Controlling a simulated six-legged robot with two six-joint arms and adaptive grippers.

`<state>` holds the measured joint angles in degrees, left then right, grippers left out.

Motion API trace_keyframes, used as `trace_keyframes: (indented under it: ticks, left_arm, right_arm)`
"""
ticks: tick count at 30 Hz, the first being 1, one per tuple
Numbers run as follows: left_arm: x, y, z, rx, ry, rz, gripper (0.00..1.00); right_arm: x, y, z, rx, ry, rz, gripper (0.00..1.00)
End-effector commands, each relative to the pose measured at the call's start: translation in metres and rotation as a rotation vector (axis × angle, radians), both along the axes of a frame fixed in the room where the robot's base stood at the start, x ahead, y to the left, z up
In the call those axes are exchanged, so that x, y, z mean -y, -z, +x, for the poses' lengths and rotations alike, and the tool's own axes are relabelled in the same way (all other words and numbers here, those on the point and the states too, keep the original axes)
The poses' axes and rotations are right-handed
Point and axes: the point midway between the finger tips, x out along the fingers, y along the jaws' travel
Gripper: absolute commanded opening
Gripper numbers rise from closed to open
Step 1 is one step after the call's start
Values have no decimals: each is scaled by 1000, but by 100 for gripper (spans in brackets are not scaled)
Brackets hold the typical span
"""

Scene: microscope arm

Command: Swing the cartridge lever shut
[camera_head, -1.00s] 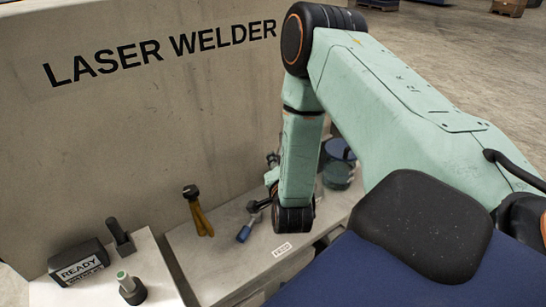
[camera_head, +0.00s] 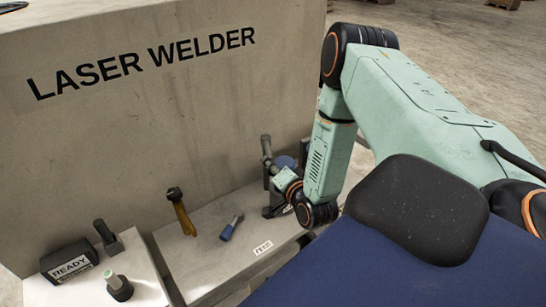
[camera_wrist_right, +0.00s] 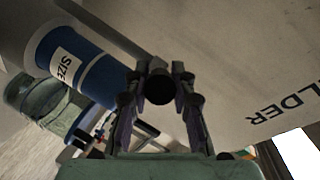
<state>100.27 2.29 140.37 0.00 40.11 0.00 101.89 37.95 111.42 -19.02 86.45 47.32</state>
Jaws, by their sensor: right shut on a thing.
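My right gripper (camera_head: 275,172) is beside the welder's wall, at the far right end of the bench, partly hidden by my own wrist. It also shows in the right wrist view (camera_wrist_right: 160,70), with its two fingers shut on a round dark bar end (camera_wrist_right: 160,87). In the head view this bar, which looks like the cartridge lever (camera_head: 266,149), stands roughly upright at the gripper. A blue cylinder with a "SIZE" label (camera_wrist_right: 72,62) is left of the fingers in the wrist view, apart from them. My left gripper is not in view.
The pale bench (camera_head: 205,265) carries a yellow-handled lever (camera_head: 182,212), a blue-handled lever (camera_head: 231,228) and a "FEED" label (camera_head: 263,247). A "READY" box (camera_head: 70,262) and a green-topped button (camera_head: 119,287) stand at left. The "LASER WELDER" wall (camera_head: 120,150) rises behind.

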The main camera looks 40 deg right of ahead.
Motion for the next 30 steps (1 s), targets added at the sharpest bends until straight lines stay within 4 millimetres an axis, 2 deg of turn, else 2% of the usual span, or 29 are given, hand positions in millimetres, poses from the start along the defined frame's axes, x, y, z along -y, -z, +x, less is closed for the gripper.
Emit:
trace_keyframes:
  ticks: [7,8,16,30]
  left_arm:
    - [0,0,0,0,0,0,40]
    - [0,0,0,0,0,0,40]
    - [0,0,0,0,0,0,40]
    - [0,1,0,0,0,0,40]
  right_arm:
    - [-1,1,-1,-5,-2,1,0]
    - [-1,1,-1,-4,-3,1,26]
    - [0,1,-2,-2,-3,0,48]
    - [1,0,-2,0,2,-1,48]
